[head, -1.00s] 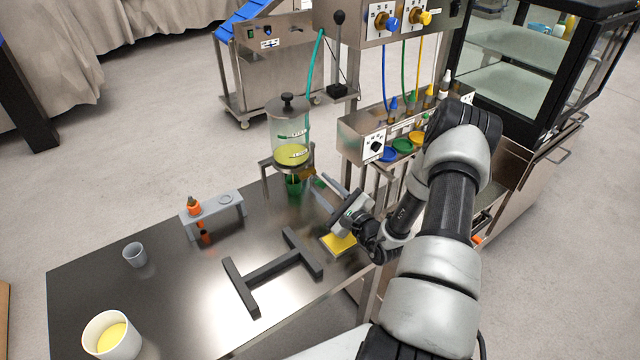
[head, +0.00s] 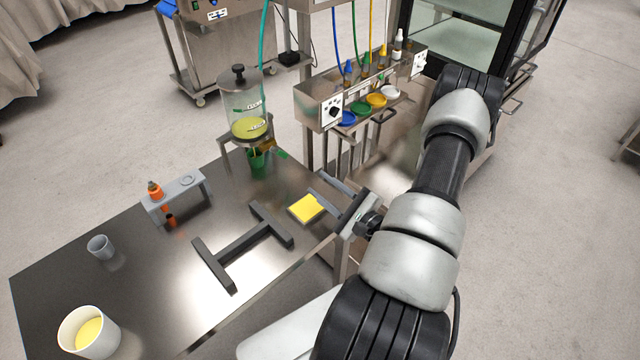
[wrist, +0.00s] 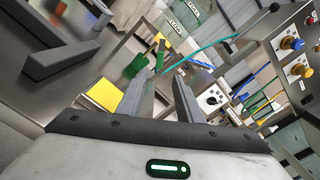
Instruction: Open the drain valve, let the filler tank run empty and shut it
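The filler tank (head: 243,104) is a clear cylinder with a black knob on its lid, standing on a metal stand at the table's far end. Yellow liquid (head: 249,128) fills its lower part. The brass drain valve (head: 268,146) with a green handle (head: 281,154) sits at the tank's foot. A green cup (head: 257,159) stands under it; it also shows in the wrist view (wrist: 136,66). Whether liquid is flowing is too small to tell. My gripper (head: 327,187) is open and empty over the near right table edge, apart from the valve. Its fingers (wrist: 160,88) point towards the tank area.
A yellow pad (head: 306,208) lies just left of my gripper. A dark H-shaped frame (head: 240,250) lies mid-table. A grey rack (head: 188,187), grey cup (head: 100,247) and white tub (head: 72,340) stand left. A dispenser with coloured bowls (head: 330,110) stands behind.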

